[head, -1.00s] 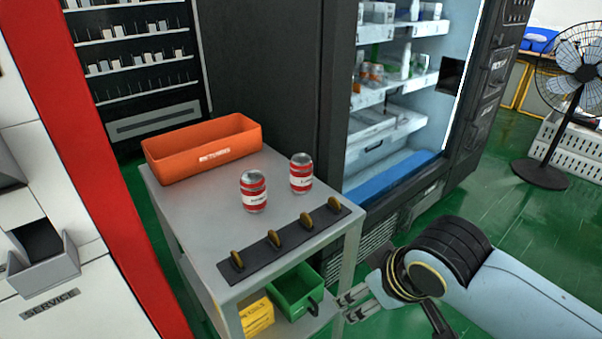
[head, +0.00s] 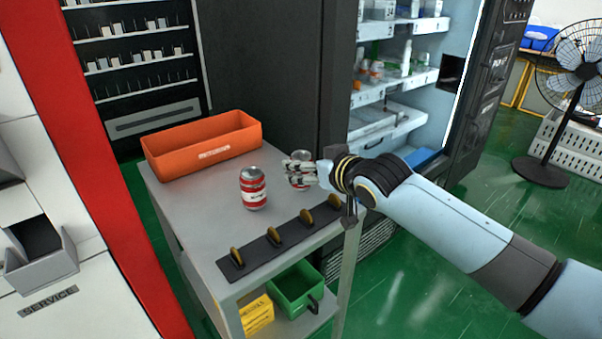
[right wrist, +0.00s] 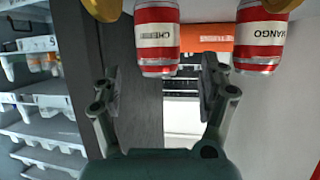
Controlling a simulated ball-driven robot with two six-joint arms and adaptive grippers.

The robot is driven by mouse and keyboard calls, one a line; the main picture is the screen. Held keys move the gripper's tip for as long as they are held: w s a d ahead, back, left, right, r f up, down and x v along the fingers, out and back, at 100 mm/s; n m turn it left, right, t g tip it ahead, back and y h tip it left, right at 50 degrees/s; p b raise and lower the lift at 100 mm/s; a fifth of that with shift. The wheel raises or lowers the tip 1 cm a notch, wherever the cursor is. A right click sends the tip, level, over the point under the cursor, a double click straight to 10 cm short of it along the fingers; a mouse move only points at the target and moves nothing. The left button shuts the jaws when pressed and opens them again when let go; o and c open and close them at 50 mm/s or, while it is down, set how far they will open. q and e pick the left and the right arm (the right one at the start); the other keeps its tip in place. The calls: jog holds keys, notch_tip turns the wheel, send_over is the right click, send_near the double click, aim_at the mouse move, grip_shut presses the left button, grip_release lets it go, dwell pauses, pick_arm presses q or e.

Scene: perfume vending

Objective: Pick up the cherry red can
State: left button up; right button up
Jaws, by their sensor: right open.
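Two red and white cans stand upright on the grey table (head: 185,205). The can nearer the vending machine (head: 298,156) reads "CHE…" in the right wrist view (right wrist: 156,38); the rest of its label is unclear. The other can (head: 254,188) reads "MANGO" in the right wrist view (right wrist: 259,38). My right gripper (head: 300,172) is open at the cherry can and partly hides it in the head view. In the right wrist view, the cherry can lines up with the gap between the fingers (right wrist: 160,80), near the tips; I cannot tell whether they touch. My left gripper is out of view.
An orange bin (head: 205,158) sits at the table's back. A dark strip with several brass-coloured pieces (head: 278,238) lies along the front edge. Green (head: 295,288) and yellow (head: 258,315) bins sit on the lower shelf. The open vending machine (head: 335,80) stands behind.

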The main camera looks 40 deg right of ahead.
jog(key=x, duration=0.5)
jog(key=shift+d+f+b, duration=0.1)
jog(key=shift+f+b, duration=0.25)
jog(key=shift+c, duration=0.2)
jog(key=shift+r, duration=0.1)
jog(key=c, duration=1.4)
